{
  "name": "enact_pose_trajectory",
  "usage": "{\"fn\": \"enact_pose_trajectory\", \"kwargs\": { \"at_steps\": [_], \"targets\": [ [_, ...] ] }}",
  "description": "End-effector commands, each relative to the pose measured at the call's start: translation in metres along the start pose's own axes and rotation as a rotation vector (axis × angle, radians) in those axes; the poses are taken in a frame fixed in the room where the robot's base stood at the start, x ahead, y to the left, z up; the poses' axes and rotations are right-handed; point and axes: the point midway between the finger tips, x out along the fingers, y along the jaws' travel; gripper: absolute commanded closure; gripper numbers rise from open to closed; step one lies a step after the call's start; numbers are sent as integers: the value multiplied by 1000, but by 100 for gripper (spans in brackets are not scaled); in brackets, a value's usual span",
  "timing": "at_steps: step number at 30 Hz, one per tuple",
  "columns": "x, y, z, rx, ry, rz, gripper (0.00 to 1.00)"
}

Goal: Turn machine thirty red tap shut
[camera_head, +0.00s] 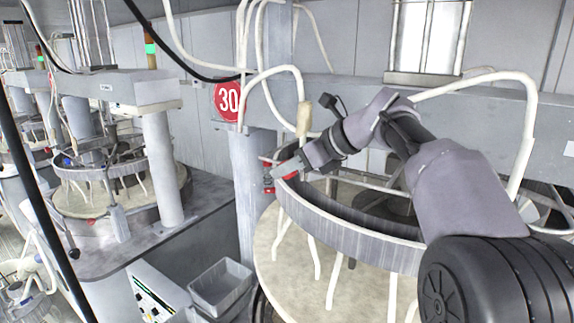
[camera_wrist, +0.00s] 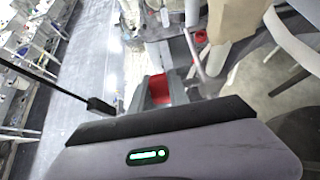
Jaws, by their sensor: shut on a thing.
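The red round sign with the number 30 (camera_head: 228,101) hangs on the grey post of the near machine. My gripper (camera_head: 281,168) reaches left over the rim of that machine's ring, close to the post. It is shut on a red tap handle (camera_wrist: 161,88), seen between the grey fingers (camera_wrist: 158,80) in the wrist view. In the head view a bit of red (camera_head: 290,176) shows at the fingers. A second small red part (camera_head: 268,184) sits just left of them, beside the post. The fingers partly hide the tap, and its exact angle cannot be told.
The ring (camera_head: 345,226) stands on the pale round platen (camera_head: 272,258) below my arm. White hoses (camera_head: 529,110) arch around the arm. A grey bin (camera_head: 221,286) stands lower left. Another machine with its own ring (camera_head: 97,170) is at the left.

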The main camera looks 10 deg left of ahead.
Motion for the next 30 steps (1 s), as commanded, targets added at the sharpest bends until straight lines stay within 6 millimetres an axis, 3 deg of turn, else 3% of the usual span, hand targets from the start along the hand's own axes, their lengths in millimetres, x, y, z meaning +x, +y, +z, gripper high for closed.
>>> {"fn": "enact_pose_trajectory", "kwargs": {
  "at_steps": [12, 29, 30],
  "targets": [
    [2, 0, -1, 0, 186, 1, 100],
    [2, 0, -2, 0, 216, 2, 100],
    [2, 0, -2, 0, 216, 2, 76]
  ]
}}
